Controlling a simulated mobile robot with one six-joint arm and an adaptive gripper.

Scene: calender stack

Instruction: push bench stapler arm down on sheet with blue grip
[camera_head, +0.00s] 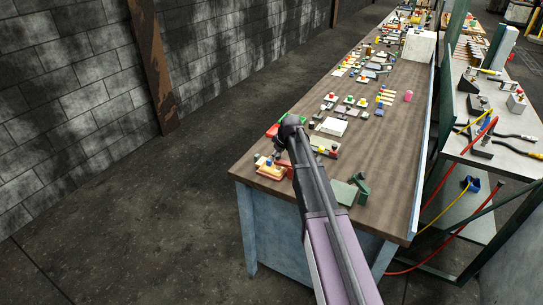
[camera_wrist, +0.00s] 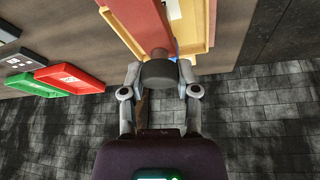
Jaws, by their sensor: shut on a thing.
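The bench stapler appears to be the yellow-orange and red piece at the near left table corner, its yellow base (camera_head: 270,172) low on the tabletop. In the wrist view its red arm (camera_wrist: 138,22) lies over a yellow tray-like base (camera_wrist: 200,28). A dark grey round end piece (camera_wrist: 158,74) sits between the fingertips of my gripper (camera_wrist: 160,75), which is shut on it. A sliver of blue (camera_wrist: 176,48) shows just behind that piece; the rest of the blue grip is hidden. In the head view my gripper (camera_head: 275,158) is small and partly hidden. I cannot make out the sheet.
The wooden table (camera_head: 392,165) holds many small coloured tools further back. A green-grey block (camera_head: 346,192) stands to the right of my arm. Red (camera_wrist: 70,78) and green (camera_wrist: 32,85) trays lie left of my gripper. The floor left of the table is clear.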

